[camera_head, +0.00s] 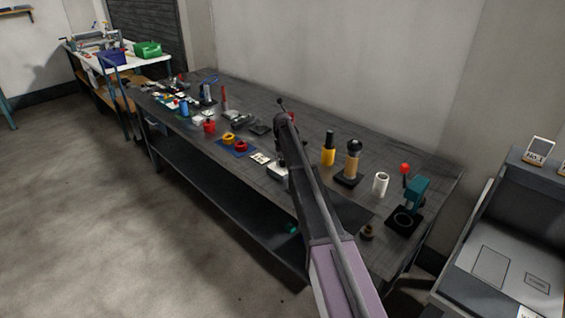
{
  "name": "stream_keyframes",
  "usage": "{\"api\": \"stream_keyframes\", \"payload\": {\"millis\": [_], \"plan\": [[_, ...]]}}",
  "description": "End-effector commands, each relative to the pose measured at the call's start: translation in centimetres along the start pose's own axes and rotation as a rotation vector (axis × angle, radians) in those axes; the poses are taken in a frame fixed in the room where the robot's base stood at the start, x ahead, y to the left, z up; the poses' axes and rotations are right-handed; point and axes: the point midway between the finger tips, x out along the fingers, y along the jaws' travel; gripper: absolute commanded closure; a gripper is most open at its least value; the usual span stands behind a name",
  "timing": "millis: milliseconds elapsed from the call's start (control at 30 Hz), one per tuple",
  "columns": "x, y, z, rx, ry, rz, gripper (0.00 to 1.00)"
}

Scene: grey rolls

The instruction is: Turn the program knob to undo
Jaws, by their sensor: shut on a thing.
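My dark arm with a lilac link reaches from the lower right over the long dark bench. My gripper (281,153) is small and mostly covered by the arm, low over the bench's middle. It is shut at a small pale device (277,172), which shows only partly to the left of the arm. What it grips appears to be the program knob on this device. The knob itself and the fingertips are hidden, so the knob's setting cannot be read.
The bench (205,135) is crowded with small items left of my arm. To the right stand a yellow-black bottle (328,150), a tan-black tool (352,163), a white cup (380,184) and a teal press (417,192). A grey cabinet (505,235) stands far right. The left floor is clear.

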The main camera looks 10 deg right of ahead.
Motion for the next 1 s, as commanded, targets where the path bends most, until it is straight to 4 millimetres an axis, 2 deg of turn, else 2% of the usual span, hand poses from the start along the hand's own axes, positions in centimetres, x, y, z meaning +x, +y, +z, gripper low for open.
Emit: {"api": "stream_keyframes", "payload": {"millis": [233, 633, 667, 700, 767, 1000], "plan": [[0.03, 0.03, 0.12, -0.075, -0.002, 0.001, 1.00], [0.03, 0.06, 0.13, -0.083, -0.002, 0.000, 1.00], [0.03, 0.06, 0.13, -0.083, -0.003, 0.000, 0.51], [0.03, 0.06, 0.13, -0.083, -0.003, 0.000, 0.39], [0.03, 0.06, 0.12, -0.083, -0.002, 0.000, 0.22], [0.01, 0.07, 0.05, -0.082, -0.001, 0.000, 0.22]]}}
